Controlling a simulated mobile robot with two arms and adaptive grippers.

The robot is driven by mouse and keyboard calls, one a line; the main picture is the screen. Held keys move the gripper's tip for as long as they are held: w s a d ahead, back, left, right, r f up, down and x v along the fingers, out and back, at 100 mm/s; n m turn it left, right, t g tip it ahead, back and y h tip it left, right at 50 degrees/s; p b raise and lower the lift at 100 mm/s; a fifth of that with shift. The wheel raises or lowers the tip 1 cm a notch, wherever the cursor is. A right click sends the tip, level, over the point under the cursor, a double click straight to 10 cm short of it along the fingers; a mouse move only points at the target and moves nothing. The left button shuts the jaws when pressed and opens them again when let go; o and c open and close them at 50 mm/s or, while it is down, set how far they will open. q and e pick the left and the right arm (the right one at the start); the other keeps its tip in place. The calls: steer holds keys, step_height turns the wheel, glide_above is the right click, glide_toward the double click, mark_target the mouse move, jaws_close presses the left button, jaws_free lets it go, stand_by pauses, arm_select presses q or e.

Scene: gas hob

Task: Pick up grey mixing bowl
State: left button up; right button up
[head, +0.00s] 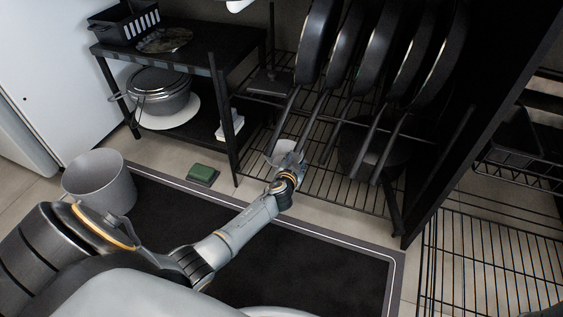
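A small light-grey rounded shape (283,148) shows at the end of my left arm, by the lower rack. It looks like the grey mixing bowl, but it is small and partly covered. My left gripper (288,163) reaches in from the left and is right at this shape. The fingers are too small and overlapped to tell whether they are open or shut, or whether they touch it. My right gripper is not in view.
Several dark pans (365,50) hang above the wire rack (330,185), close over my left gripper. A black shelf (185,58) with a metal pot (160,92) stands left. A grey bin (100,185) and green box (202,174) are on the floor near a dark mat (310,255).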

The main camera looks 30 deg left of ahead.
arm_select(q)
steer(key=shift+c, duration=0.4)
jaws_close()
steer(key=shift+r, duration=0.15)
